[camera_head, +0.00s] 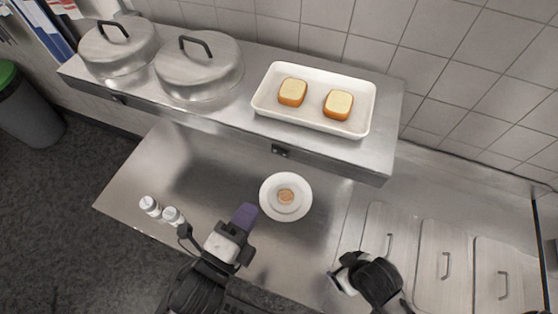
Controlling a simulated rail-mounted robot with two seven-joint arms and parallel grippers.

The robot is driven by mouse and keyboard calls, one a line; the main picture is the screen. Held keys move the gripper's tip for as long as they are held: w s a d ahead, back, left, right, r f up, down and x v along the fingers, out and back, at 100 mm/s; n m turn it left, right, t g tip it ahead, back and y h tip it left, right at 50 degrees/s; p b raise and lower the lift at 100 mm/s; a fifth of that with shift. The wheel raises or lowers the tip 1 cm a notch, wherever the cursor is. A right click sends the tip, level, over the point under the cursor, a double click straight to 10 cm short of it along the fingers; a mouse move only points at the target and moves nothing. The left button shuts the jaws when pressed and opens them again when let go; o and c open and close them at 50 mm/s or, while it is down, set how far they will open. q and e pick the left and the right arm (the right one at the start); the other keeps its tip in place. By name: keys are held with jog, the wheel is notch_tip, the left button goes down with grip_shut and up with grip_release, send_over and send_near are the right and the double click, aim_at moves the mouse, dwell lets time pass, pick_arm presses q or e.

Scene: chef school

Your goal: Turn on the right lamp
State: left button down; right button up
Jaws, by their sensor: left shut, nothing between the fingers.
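No lamp bulb shows in the head view. A small dark switch fitting (280,151) sits on the front edge of the metal shelf (215,113), right of its middle. A similar fitting (119,99) sits further left on the same edge. I cannot tell whether either is on. My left gripper (245,215), with purple fingers, is shut and empty, below and left of the right fitting, apart from it. My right gripper (338,281) is low at the right, above the counter near the cutting boards; its fingers are not clear.
A white plate (270,204) with a small round food item lies on the counter beside my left gripper. Two shakers (160,212) stand at the left. Two lidded pots (199,75) and a white tray (315,122) with two bread pieces stand on the shelf.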

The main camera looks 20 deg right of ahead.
aim_at(284, 155)
pick_arm(q)
jog(key=p+x, duration=0.3)
jog(key=x, duration=0.8)
jog(key=shift+w+d+r, duration=0.1)
jog(key=shift+r, duration=0.05)
jog(key=shift+x, duration=0.9)
pick_arm(e)
jog(key=shift+a+r, duration=0.15)
jog(key=shift+r, duration=1.7)
